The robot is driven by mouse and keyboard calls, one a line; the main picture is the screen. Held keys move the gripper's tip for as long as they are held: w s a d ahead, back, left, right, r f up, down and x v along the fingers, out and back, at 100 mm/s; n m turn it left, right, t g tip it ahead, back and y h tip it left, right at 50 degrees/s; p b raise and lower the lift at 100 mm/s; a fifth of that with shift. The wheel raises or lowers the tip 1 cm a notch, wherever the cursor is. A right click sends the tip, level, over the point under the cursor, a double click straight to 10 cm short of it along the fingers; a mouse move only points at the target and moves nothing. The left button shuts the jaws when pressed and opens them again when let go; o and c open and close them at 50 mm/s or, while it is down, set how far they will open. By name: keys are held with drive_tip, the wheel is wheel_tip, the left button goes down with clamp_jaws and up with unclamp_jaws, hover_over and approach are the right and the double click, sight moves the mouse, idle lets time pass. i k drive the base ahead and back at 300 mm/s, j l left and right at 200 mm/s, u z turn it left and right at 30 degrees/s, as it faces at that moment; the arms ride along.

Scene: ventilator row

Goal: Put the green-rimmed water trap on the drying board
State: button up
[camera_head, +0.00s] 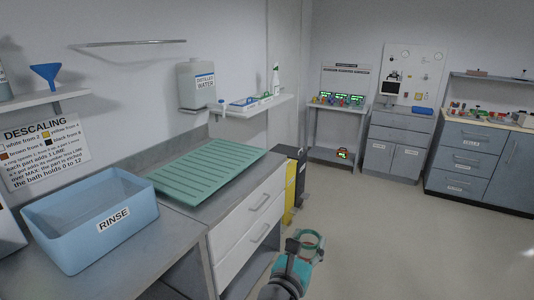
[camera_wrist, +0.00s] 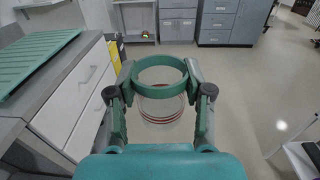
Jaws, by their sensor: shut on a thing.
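My gripper (camera_wrist: 160,98) is shut on the green-rimmed water trap (camera_wrist: 161,65), a clear cup with a green ring at its top. The ring sits between the two fingers, and reddish-brown rings show lower down through the cup. In the head view the water trap (camera_head: 312,239) is held over the floor, in front of the white drawers and apart from the counter. The drying board (camera_head: 207,170) is a green slotted panel lying on the grey counter, bare on top. Its near part also shows at the left of the wrist view (camera_wrist: 35,58).
A blue RINSE tub (camera_head: 95,225) stands left of the board on the counter. Above and behind the board, a shelf (camera_head: 250,104) holds small items, beside a distilled water container (camera_head: 196,84). A yellow bin (camera_head: 291,195) stands past the drawers.

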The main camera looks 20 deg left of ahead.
sight(218, 166)
drive_tip(key=i, duration=0.5)
drive_tip(key=i+l+u, duration=0.15)
drive_tip(key=i, duration=0.35)
drive_tip(key=i+l, duration=0.1)
drive_tip(key=i, duration=0.45)
drive_tip(key=i+l+u, duration=0.2)
drive_tip(key=i+u, duration=0.25)
drive_tip(key=i+l+u, duration=0.4)
drive_tip(key=i, duration=0.15)
drive_tip(key=i+l+u, duration=0.45)
